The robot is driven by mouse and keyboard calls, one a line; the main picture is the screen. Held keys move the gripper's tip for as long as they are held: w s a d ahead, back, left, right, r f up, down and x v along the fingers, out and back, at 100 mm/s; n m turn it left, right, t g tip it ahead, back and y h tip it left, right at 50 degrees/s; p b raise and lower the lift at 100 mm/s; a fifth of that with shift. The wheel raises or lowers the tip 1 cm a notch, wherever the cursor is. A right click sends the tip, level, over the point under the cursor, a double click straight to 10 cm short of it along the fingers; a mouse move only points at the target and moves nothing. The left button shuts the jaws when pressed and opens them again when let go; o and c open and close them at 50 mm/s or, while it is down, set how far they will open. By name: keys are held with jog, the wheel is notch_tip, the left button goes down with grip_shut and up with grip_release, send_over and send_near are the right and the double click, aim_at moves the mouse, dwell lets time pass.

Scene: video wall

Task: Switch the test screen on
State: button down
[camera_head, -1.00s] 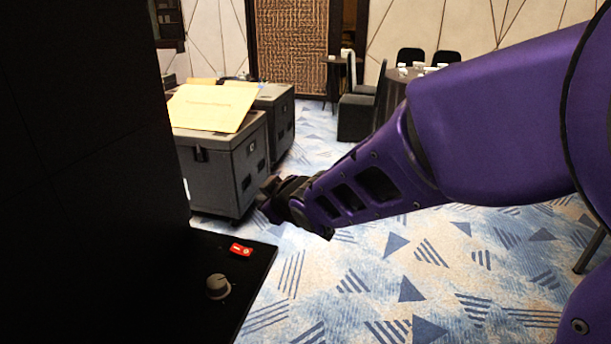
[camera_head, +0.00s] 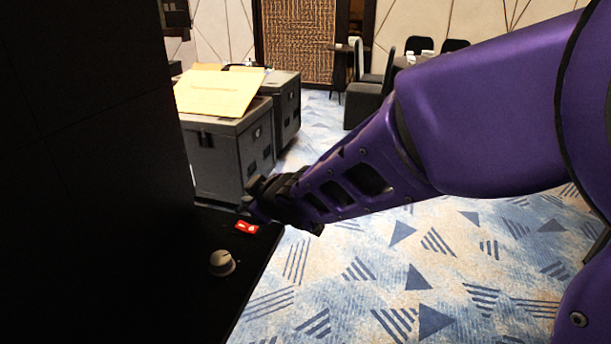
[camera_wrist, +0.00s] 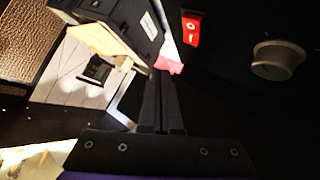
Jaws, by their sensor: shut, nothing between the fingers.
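The red rocker switch (camera_head: 246,228) sits on the black ledge (camera_head: 262,262) below the dark screen wall (camera_head: 90,170). In the wrist view the switch (camera_wrist: 191,30) shows white marks, a circle and a bar. A grey round knob (camera_head: 222,263) is nearer on the same ledge, and it also shows in the wrist view (camera_wrist: 277,60). My gripper (camera_head: 245,205) is just above and behind the switch in the head view. In the wrist view the shut, empty fingers (camera_wrist: 165,72) end left of and below the switch. I cannot tell whether they touch anything.
Grey cases (camera_head: 225,155) on the carpet (camera_head: 400,270) stand beyond the ledge, with a yellow folder (camera_head: 218,92) on top. Chairs (camera_head: 372,100) and a table are farther back. Carpet right of the ledge is free.

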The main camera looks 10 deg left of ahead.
aim_at(246, 230)
jog(key=f+b, duration=0.2)
jog(key=shift+a+f, duration=0.35)
jog(key=shift+a+f+b, duration=0.2)
jog(key=shift+f+b, duration=0.05)
jog(key=shift+f, duration=0.25)
jog(key=shift+a+f+b, duration=0.2)
jog(key=shift+f, duration=0.25)
dwell(1.1)
jog(key=shift+w+a+f, duration=0.1)
jog(key=shift+f, duration=0.25)
jog(key=shift+a+f, duration=0.15)
jog(key=shift+f, duration=0.25)
dwell(0.5)
jog(key=shift+r, duration=0.2)
jog(key=shift+d+r+p, duration=0.25)
jog(key=shift+r+p, duration=0.4)
jog(key=shift+p, duration=0.1)
jog(key=shift+r, duration=0.1)
